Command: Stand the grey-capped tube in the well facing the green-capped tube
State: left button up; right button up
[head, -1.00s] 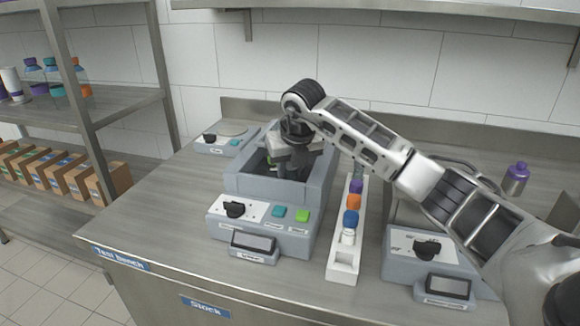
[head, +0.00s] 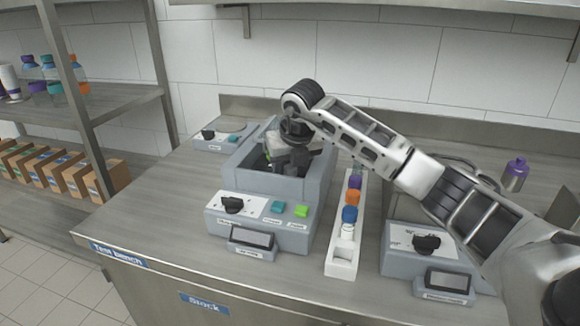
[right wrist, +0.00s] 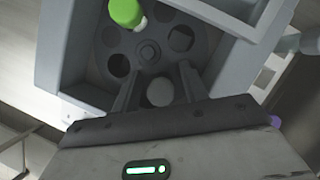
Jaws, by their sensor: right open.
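The green-capped tube (right wrist: 125,12) stands in a well of the dark round rotor (right wrist: 148,50), at the top of the right wrist view. A pale grey round top, which looks like the cap of the grey-capped tube (right wrist: 160,92), shows across the hub from it, in line with the well opposite. My right gripper (right wrist: 158,85) is open, its two fingers on either side of this cap with gaps visible. In the head view my right gripper (head: 290,160) reaches down into the grey machine (head: 322,180) and hides most of the rotor. My left gripper is out of view.
The machine's raised walls surround the gripper closely. A white rack (head: 342,268) with purple, orange, blue and white-topped tubes stands just to its right. Another grey device (head: 405,262) sits under my right arm. The bench's left part (head: 150,205) is clear.

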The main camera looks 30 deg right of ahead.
jog(key=v, duration=1.3)
jog(key=shift+w, duration=0.25)
